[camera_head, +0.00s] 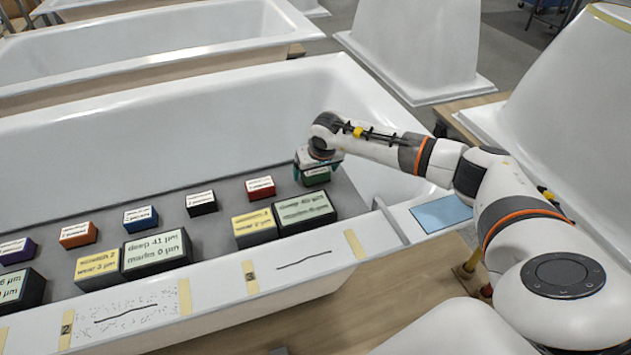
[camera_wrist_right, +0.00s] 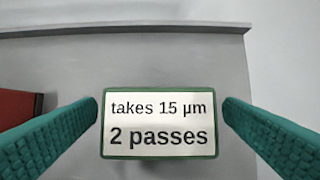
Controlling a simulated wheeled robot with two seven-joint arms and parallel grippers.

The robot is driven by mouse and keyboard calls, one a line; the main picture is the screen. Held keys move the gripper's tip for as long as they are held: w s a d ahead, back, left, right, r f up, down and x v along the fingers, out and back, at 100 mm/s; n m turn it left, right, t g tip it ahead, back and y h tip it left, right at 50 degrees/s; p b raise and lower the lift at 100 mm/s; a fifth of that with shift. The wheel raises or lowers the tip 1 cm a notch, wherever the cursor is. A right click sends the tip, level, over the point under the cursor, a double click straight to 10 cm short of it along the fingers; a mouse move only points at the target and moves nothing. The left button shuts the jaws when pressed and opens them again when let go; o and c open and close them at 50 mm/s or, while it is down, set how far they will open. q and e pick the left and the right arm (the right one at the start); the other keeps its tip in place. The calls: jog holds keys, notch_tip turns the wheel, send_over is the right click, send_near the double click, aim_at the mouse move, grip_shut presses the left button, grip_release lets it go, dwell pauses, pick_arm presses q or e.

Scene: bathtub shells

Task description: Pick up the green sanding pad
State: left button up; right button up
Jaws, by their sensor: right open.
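The green sanding pad (camera_head: 317,177) lies on the grey board at its right end, under my right gripper (camera_head: 313,171). In the right wrist view the green pad (camera_wrist_right: 160,151) is centred, with a white label reading "takes 15 µm, 2 passes". The teal fingers of my right gripper (camera_wrist_right: 161,108) stand open, one on each side of it, with a visible gap on both sides in that picture. Whether the fingertips are level with the pad, I cannot tell. My left gripper is not in view.
A red pad (camera_head: 260,187) sits left of the green one, followed by black (camera_head: 201,202), blue (camera_head: 140,218), orange (camera_head: 78,234) and purple pads. Larger labelled blocks (camera_head: 304,212) stand in front. The grey board (camera_head: 180,188) lies across the bathtub shell (camera_head: 355,95). A light-blue sheet (camera_head: 440,213) lies at right.

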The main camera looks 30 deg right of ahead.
jog(key=shift+w+f, duration=0.2)
jog(key=shift+f, duration=0.15)
jog(key=shift+r, duration=0.15)
jog(key=c, duration=1.1)
notch_tip(320, 180, up, 10)
jog(key=shift+r, duration=0.1)
